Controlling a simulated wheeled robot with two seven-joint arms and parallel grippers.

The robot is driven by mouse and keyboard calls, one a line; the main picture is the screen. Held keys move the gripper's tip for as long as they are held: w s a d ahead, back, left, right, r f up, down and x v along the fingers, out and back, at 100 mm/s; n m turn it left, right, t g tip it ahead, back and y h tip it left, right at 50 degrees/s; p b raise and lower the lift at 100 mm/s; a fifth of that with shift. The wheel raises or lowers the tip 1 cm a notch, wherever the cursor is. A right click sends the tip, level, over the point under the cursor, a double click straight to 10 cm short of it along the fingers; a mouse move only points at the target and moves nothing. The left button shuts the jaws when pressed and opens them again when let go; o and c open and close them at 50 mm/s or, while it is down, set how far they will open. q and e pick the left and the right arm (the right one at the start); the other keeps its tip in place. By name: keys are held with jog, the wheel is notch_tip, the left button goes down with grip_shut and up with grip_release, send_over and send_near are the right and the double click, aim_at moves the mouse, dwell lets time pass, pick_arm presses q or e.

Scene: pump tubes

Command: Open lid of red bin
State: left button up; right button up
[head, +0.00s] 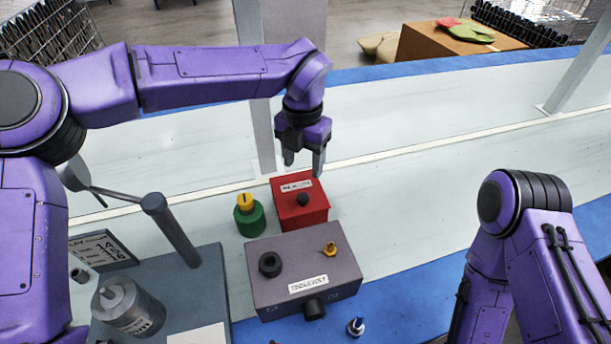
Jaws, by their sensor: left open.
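The red bin (313,217) stands on the white-topped table behind the grey box.
A grey box (340,285) with knobs stands in front of the bin. A green container with a yellow top (249,217) stands close on its left. A metal canister (125,303) and grey post (172,232) are at lower left. The table right of the bin is clear.

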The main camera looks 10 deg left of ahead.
aim_at(303, 197)
pick_arm(q)
jog(key=f, duration=1)
jog(key=shift+s+b, duration=0.25)
jog(key=shift+b, duration=0.15)
jog(key=shift+c, duration=0.2)
